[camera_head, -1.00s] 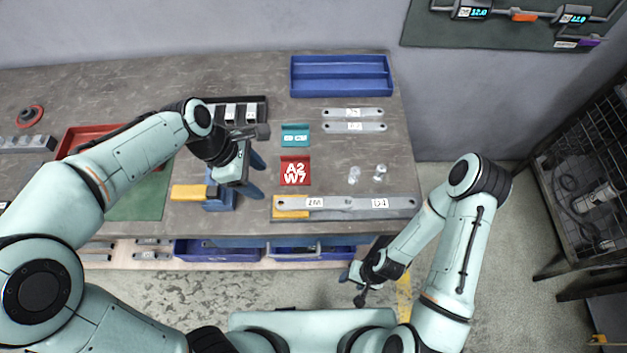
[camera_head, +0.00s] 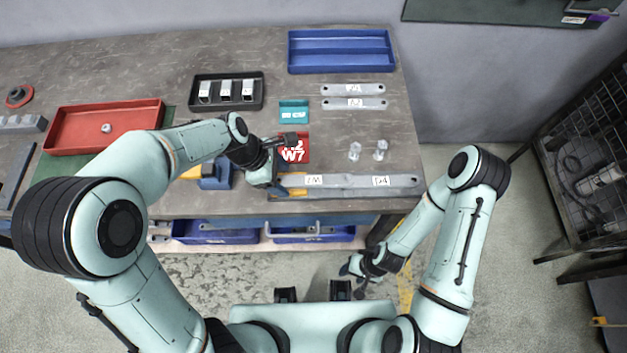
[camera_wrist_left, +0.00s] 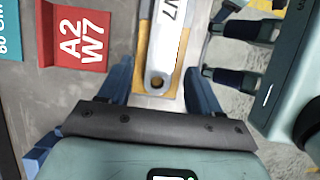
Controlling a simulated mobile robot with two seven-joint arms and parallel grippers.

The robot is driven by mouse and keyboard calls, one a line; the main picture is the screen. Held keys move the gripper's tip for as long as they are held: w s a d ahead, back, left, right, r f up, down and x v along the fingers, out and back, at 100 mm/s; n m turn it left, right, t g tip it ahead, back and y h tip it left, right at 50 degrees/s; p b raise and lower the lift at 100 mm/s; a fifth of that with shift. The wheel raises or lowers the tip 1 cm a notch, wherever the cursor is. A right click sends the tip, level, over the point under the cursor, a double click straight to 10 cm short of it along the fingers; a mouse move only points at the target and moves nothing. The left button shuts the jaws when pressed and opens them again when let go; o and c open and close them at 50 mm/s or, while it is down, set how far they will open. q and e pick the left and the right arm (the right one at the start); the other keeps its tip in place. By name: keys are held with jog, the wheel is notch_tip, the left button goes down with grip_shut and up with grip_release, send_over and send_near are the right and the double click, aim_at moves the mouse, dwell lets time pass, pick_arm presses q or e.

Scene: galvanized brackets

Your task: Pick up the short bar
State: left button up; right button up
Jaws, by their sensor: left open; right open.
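A grey bar (camera_head: 347,181) with white labels lies along the bench's front edge. In the left wrist view, the rounded, holed end of a labelled bar (camera_wrist_left: 160,60) lies over a strip with a yellow end (camera_wrist_left: 170,98). Two shorter labelled bars, one farther back (camera_head: 353,90) and one nearer (camera_head: 353,104), lie at the back right; which one is meant I cannot tell. My left gripper (camera_head: 278,181) is open at the front bar's left end; its fingers (camera_wrist_left: 158,70) stand either side of it, apart from it. My right gripper (camera_head: 357,274) is open and empty before the bench.
A blue-and-yellow block (camera_head: 214,176) is left of my left gripper. A black tray (camera_head: 228,104), red tray (camera_head: 80,142) and blue tray (camera_head: 341,70) lie around.

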pick_arm(q)
jog(key=shift+f, duration=0.25)
grip_shut()
jog(key=shift+r, duration=0.1)
